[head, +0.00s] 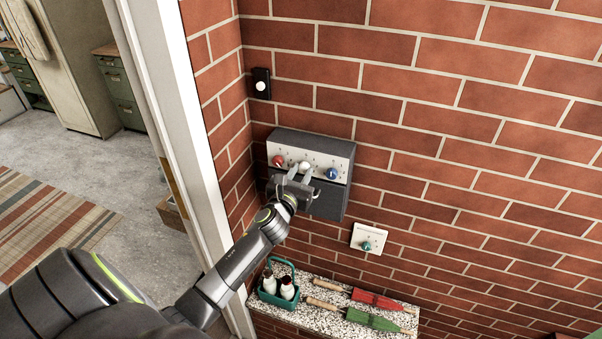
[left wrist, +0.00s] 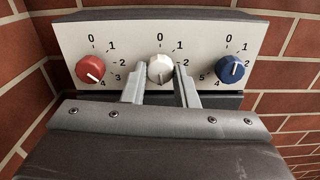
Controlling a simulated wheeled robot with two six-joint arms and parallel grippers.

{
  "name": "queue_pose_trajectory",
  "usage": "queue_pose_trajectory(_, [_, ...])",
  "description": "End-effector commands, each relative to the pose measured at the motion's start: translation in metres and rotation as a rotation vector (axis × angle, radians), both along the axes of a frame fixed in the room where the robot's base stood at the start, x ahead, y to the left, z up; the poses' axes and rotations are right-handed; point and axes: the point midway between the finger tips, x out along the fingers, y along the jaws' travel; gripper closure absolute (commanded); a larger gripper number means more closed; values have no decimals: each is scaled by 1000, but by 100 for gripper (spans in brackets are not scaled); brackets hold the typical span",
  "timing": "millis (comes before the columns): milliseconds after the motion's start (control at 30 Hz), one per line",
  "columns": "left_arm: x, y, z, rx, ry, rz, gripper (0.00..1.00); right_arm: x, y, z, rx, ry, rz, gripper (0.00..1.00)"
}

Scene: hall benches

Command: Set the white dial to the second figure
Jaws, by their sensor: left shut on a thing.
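The white dial (left wrist: 160,68) is the middle knob on the pale front plate (left wrist: 205,45) of a grey wall box (head: 331,203). It also shows in the head view (head: 305,167). Figures 0, 1 and 2 show from its top round its right side; lower ones are partly hidden by my fingers. Its mark seems to point downward, but is too small to read surely. My left gripper (head: 300,174) reaches up from below, its two fingers closed on either side of the white dial; the wrist view shows it too (left wrist: 160,80). My right gripper is out of view.
A red dial (left wrist: 90,69) and a blue dial (left wrist: 230,68) flank it closely. A black switch (head: 261,84) is up left, and a plate with a teal knob (head: 367,245) down right. Below, a speckled ledge (head: 330,321) holds a bottle caddy (head: 268,298) and red and green tools.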

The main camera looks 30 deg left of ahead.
Motion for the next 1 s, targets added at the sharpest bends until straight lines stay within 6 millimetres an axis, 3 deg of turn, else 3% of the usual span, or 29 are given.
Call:
queue_pose_trajectory(33, [2,-1,9,34,-9,-5,96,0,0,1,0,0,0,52])
queue_pose_trajectory(400, [2,-1,9,163,22,-4,96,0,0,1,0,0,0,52])
queue_pose_trajectory(900, [2,-1,9,178,25,-5,96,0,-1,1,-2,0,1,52])
queue_pose_trajectory(933, [2,-1,9,178,26,-5,70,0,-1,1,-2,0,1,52])
queue_pose_trajectory(1000, [2,-1,8,176,27,-4,61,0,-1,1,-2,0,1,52])
